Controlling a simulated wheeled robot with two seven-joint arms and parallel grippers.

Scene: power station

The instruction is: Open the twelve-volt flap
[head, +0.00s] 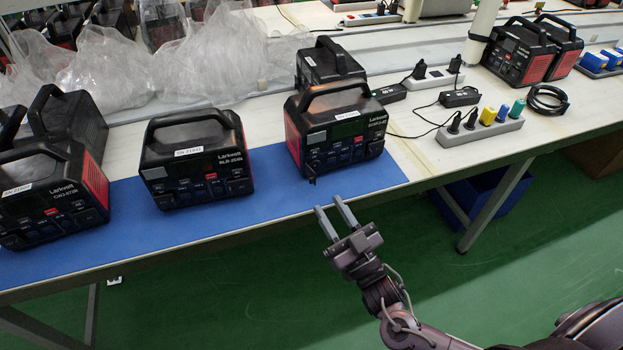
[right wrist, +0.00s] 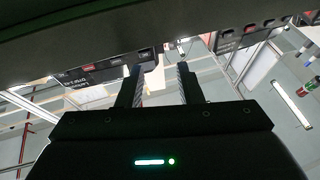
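Three black and red power stations with carry handles stand along the blue mat (head: 265,200): a left one (head: 50,200), a middle one (head: 197,168) and a right one (head: 335,135). Their fronts carry small dark covers and sockets. A small dark part (head: 312,180) juts out low at the right station's front left; I cannot tell whether it is the twelve-volt flap. My right gripper (head: 329,203) is open and empty, in front of and below the right station, apart from it. Its spread fingers (right wrist: 159,70) also show in the right wrist view. My left gripper is out of view.
More power stations stand behind, with clear plastic bags (head: 100,65) at the back left. A power strip with coloured plugs (head: 480,128) and a coiled black cable (head: 547,100) lie on the right of the table. The table's front edge (head: 250,233) runs near my right gripper.

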